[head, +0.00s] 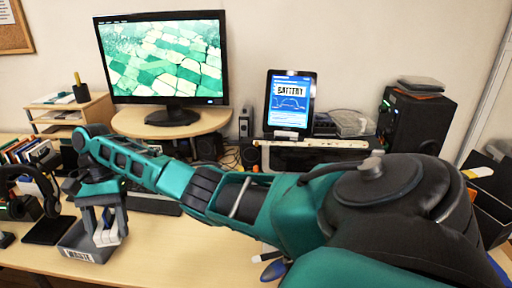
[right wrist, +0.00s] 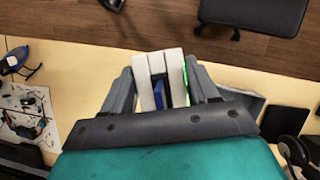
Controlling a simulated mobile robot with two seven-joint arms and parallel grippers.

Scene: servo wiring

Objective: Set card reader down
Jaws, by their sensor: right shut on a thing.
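My right gripper (head: 104,232) reaches across to the left side of the desk and points down. It is shut on a white block-shaped thing (head: 105,236), seemingly the card reader. In the right wrist view the white card reader (right wrist: 148,95) sits between the two grey fingers (right wrist: 159,88), with a blue part in its middle and a green glow at its right edge. In the head view it overlaps a grey labelled tray (head: 78,254); I cannot tell whether it touches the tray. My left gripper is not in view.
Headphones on a dark stand (head: 47,228) are left of the tray. A keyboard (head: 153,204) lies behind the forearm, partly hidden. A monitor (head: 165,60), a tablet (head: 290,102) and a black box (head: 415,122) stand at the back. The front desk (head: 180,250) is clear right of the tray.

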